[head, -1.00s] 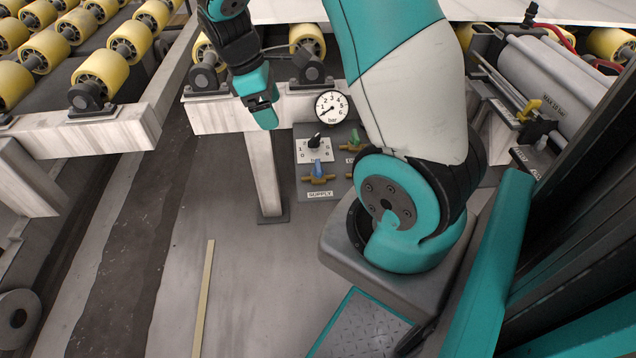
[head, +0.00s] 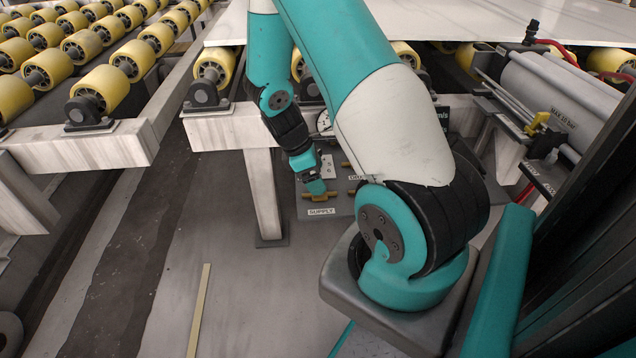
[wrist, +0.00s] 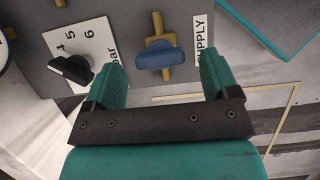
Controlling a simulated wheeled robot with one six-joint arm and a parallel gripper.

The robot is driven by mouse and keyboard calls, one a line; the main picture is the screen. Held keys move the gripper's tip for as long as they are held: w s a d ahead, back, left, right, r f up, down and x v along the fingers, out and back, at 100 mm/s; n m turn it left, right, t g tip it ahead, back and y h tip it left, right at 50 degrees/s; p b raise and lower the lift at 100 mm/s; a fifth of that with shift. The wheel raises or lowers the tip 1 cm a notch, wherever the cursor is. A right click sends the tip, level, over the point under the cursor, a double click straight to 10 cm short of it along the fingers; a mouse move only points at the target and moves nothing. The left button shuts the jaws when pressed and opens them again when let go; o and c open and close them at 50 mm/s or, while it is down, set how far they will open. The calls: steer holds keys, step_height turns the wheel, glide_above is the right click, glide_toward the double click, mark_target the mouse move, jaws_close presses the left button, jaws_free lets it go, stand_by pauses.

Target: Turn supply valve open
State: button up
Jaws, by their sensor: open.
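The supply valve's blue handle (wrist: 155,60) shows in the wrist view and lies crosswise to its brass pipe (wrist: 157,22). The SUPPLY label (wrist: 203,40) is beside it, and shows in the head view (head: 321,211) below the brass valve body (head: 331,195). My gripper (wrist: 162,78) is open, its two teal fingers on either side of the handle's line and apart from it; the gap left in depth is hard to judge. In the head view my gripper (head: 315,187) is over the supply valve and hides the blue handle.
A black selector knob (wrist: 71,70) on a numbered white plate is close to one finger. The grey panel (head: 343,207) also bears a second valve (head: 352,178) and a partly hidden gauge (head: 324,121). A pale frame leg (head: 263,195) stands left of it.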

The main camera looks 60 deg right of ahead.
steer(key=shift+x, duration=0.9)
steer(key=shift+c, duration=0.2)
steer(key=c, duration=0.9)
